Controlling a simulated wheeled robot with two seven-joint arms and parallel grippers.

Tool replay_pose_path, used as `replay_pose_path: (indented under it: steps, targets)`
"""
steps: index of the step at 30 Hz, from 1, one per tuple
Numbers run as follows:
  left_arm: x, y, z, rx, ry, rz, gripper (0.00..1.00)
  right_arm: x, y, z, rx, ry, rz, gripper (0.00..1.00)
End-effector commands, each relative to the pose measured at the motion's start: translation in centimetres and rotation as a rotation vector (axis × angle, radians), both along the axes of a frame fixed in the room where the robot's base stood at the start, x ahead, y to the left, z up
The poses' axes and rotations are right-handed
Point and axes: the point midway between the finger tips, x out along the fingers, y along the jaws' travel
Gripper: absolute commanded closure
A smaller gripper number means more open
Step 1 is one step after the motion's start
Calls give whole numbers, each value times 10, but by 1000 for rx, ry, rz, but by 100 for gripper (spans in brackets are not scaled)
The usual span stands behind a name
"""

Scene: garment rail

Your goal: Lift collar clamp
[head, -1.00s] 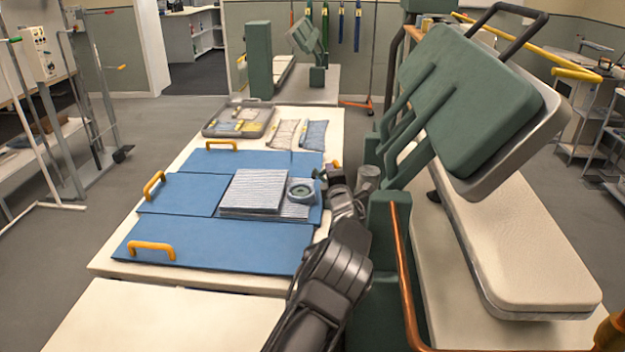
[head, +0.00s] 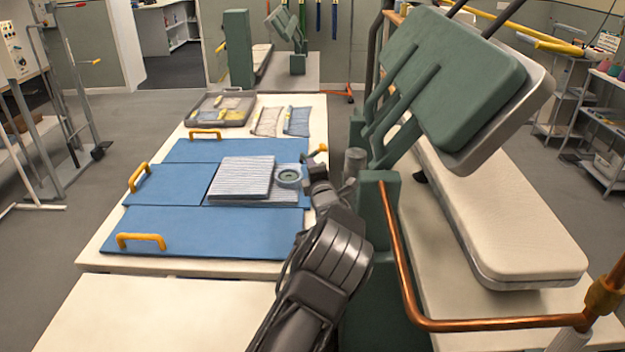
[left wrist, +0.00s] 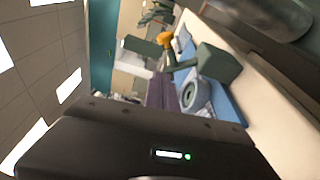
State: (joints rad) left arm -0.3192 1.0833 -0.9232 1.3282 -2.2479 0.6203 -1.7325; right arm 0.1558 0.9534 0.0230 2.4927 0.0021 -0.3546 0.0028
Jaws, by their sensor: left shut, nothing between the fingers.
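No part is plain enough to name surely as the collar clamp. A grey-green ring (head: 288,177) sits at the right edge of the folded striped cloth (head: 242,178); it also shows in the left wrist view (left wrist: 195,94). Just beyond it is a small orange knob (head: 321,149). In the left wrist view the orange knob (left wrist: 164,39) appears near a dark green block (left wrist: 218,65). My left gripper (head: 315,168) is shut and empty, close to the right of the ring and near the knob. Its fingertips are small and partly hidden, so contact cannot be told. My right gripper is out of view.
Blue boards (head: 180,222) with orange handles lie on the cream table (head: 110,262). A grey tray (head: 222,108) and small bags stand farther back. The green padded press (head: 455,75) and a copper bar (head: 405,255) stand right of my arm. The grey cylinder (head: 354,163) is beside my gripper.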

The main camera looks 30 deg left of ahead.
Motion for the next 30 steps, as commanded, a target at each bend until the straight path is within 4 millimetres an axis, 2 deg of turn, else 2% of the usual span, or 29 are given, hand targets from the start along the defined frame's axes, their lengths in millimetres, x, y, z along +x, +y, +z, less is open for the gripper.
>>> replay_pose_path:
  steps: [6, 10, 30]
  targets:
    - [-29, -24, 1, -1, 0, 2, 100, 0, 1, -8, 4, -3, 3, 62]
    - [-39, -31, 2, 0, -1, 2, 100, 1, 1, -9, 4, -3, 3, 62]
    - [-42, -34, 5, 0, 0, 3, 100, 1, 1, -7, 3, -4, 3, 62]
